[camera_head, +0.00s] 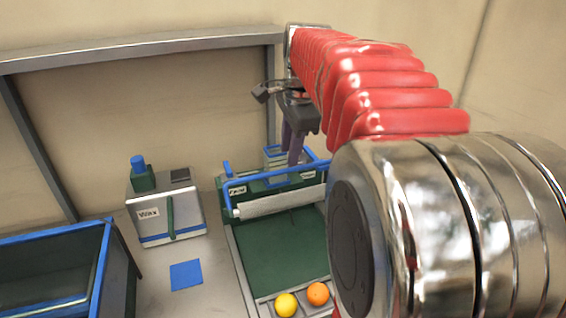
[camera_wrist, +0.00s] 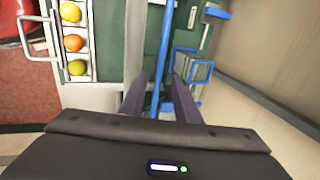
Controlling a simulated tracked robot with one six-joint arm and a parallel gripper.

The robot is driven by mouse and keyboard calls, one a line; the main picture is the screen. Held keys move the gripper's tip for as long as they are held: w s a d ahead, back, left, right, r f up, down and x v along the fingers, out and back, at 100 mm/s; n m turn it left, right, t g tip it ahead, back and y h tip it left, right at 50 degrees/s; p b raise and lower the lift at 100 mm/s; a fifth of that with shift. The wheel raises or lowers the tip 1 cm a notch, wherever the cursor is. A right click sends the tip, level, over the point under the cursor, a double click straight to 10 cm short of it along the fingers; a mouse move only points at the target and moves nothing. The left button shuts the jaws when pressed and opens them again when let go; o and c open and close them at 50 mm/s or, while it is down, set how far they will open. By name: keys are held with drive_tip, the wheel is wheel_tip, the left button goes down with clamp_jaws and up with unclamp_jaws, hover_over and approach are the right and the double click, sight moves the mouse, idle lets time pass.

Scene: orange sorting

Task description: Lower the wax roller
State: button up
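The wax roller is taken to be the long white roller (camera_head: 282,202) at the front of the green machine. A blue bar (camera_head: 268,177) runs above and behind it, with blue side arms. In the wrist view the blue bar (camera_wrist: 164,45) runs from the top edge down between my fingers. My gripper (camera_head: 294,163) is open, with its purple fingers pointing down at the bar. In the wrist view the fingertips (camera_wrist: 158,74) stand apart, one on each side of the bar. I cannot tell how deep the bar sits between them.
A wax box (camera_head: 187,218) stands left of the machine, near a blue square (camera_head: 186,274). A blue-rimmed bin (camera_head: 103,262) is at lower left. A yellow fruit (camera_head: 286,305) and an orange (camera_head: 318,293) sit in front. A blue-framed holder (camera_wrist: 196,68) is close beside my fingers.

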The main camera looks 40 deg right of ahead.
drive_tip(key=shift+x, duration=2.65)
drive_tip(key=shift+c, duration=0.2)
clamp_jaws()
drive_tip(key=shift+a, duration=0.1)
